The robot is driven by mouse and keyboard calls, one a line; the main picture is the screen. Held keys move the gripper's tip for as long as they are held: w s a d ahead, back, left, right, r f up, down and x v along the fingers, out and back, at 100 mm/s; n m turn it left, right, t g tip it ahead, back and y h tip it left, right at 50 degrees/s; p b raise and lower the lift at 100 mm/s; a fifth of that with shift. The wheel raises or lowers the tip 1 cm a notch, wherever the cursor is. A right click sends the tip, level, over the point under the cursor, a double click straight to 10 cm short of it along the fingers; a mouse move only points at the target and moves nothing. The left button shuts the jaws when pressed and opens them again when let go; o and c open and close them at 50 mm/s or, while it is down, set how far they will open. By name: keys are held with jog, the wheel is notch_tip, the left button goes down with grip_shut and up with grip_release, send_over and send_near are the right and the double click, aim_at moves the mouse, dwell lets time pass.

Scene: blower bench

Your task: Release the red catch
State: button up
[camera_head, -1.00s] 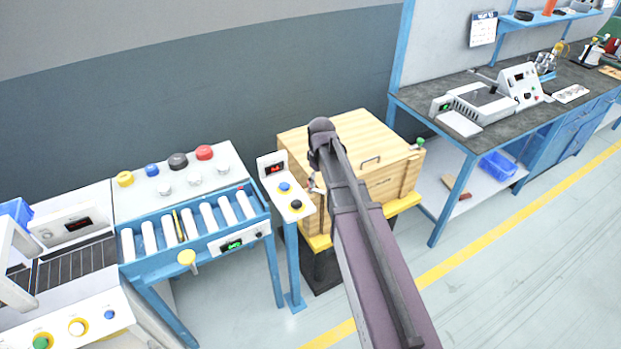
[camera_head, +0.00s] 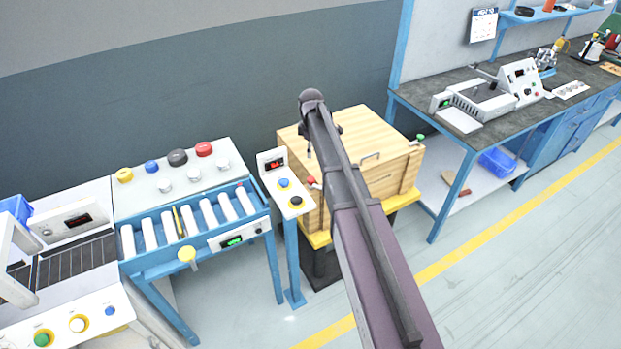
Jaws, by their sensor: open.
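The red catch (camera_head: 312,181) is a small red knob at the front left corner of the wooden crate (camera_head: 355,125), beside the control post. A green catch (camera_head: 420,138) sits at the crate's right side. My arm reaches up across the crate, and my gripper (camera_head: 308,152) hangs from its end, small and partly hidden by my arm. The gripper is open and appears above the red catch in the picture, apart from it. The crate's metal handle (camera_head: 370,156) shows to the right of my arm.
A control post (camera_head: 284,185) with a red display and buttons stands just left of the crate. A roller conveyor (camera_head: 190,225) lies further left. A blue workbench (camera_head: 465,140) with instruments stands to the right. The floor in front is clear.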

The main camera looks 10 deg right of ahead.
aim_at(311, 179)
jog(key=shift+f, duration=0.2)
notch_tip(311, 179, down, 13)
jog(key=b, duration=1.3)
jog(key=shift+f+b, duration=0.2)
jog(key=shift+b, duration=0.2)
grip_shut()
